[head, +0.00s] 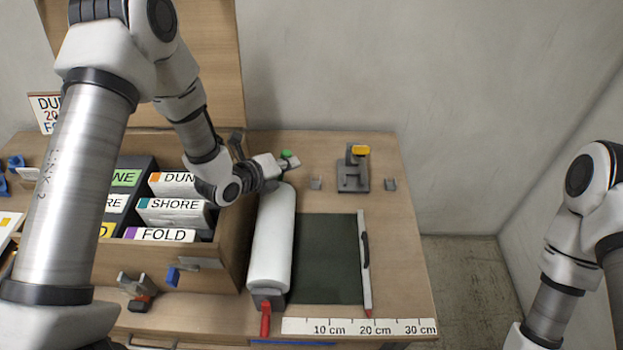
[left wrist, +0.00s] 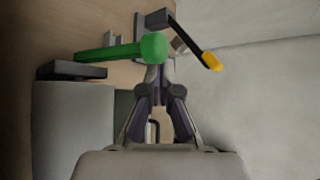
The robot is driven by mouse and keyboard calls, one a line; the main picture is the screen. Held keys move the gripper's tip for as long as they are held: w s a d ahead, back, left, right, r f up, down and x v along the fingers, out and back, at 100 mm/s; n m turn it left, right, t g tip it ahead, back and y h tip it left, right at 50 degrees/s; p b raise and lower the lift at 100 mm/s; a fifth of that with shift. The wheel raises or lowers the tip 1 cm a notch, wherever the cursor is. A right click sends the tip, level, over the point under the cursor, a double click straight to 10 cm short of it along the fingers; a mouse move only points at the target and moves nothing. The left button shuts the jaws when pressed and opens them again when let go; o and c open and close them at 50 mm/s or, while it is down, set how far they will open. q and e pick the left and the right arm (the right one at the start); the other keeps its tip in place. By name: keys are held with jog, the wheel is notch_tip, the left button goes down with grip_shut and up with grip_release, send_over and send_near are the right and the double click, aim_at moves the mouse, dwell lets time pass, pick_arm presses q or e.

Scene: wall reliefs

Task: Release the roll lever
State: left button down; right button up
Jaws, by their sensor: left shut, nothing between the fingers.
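A green lever (head: 288,154) stands at the far end of the white paper roll (head: 271,238). In the left wrist view the green lever (left wrist: 108,52) is a bar with a round knob at its right end. My left gripper (head: 287,163) is shut and empty, right by the knob. In the left wrist view the shut fingertips (left wrist: 155,76) lie just below the knob; whether they touch it I cannot tell. A red handle (head: 265,318) sticks out at the roll's near end. My right arm shows at the right, but its gripper is out of view.
A grey stand with a yellow-tipped lever (head: 360,151) is at the back right. A dark green mat (head: 327,258), a white bar (head: 364,262) and a ruler (head: 358,327) lie right of the roll. A wooden case (head: 233,255) with labelled boxes stands left.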

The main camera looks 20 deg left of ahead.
pick_arm(q)
jog(key=shift+s+a+r, duration=0.1)
jog(key=shift+a, duration=0.1)
dwell(0.5)
jog(key=shift+s+a+r, duration=0.15)
jog(key=shift+s+r, duration=0.05)
jog(key=shift+s, duration=0.1)
jog(key=v, duration=1.1)
